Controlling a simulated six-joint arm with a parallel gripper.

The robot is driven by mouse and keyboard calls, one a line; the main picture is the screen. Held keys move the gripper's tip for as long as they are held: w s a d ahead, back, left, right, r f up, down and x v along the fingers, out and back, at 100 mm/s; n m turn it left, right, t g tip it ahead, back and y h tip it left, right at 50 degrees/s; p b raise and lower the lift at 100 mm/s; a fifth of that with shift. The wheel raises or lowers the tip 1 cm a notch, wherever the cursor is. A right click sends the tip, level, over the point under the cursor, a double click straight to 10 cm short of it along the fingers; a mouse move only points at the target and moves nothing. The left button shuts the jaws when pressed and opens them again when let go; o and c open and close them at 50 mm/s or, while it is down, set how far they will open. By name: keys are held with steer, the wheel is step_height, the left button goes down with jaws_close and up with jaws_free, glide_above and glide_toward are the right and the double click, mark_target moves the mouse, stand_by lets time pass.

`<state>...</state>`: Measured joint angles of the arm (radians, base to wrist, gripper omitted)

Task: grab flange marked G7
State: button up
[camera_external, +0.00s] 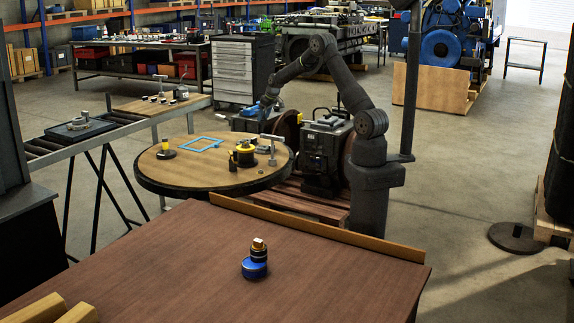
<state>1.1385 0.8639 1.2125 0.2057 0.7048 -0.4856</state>
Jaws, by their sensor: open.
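No G7 mark can be read at this size, so I cannot tell which piece is the flange G7. A round grey flanged part (80,123) lies on a dark plate on the roller conveyor at left. A dark disc with a yellow top (166,150) stands near the left of the round table (200,175). A yellow and black part (245,154) stands near that table's middle right. A blue part with a dark, brass-topped knob (255,265) stands on the brown table in front. My gripper (267,101) is open, small in view, above the round table's back edge, apart from these pieces.
A blue square outline (201,144) is on the round table. A T-handled metal piece (272,149) stands right of the yellow part. A board (140,105) with several small dark pieces is on the conveyor. The brown table (150,270) is mostly clear.

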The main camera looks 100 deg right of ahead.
mark_target(255, 139)
steer(key=x, duration=1.5)
steer(key=shift+f, duration=0.2)
steer(key=shift+r, duration=0.1)
jaws_close()
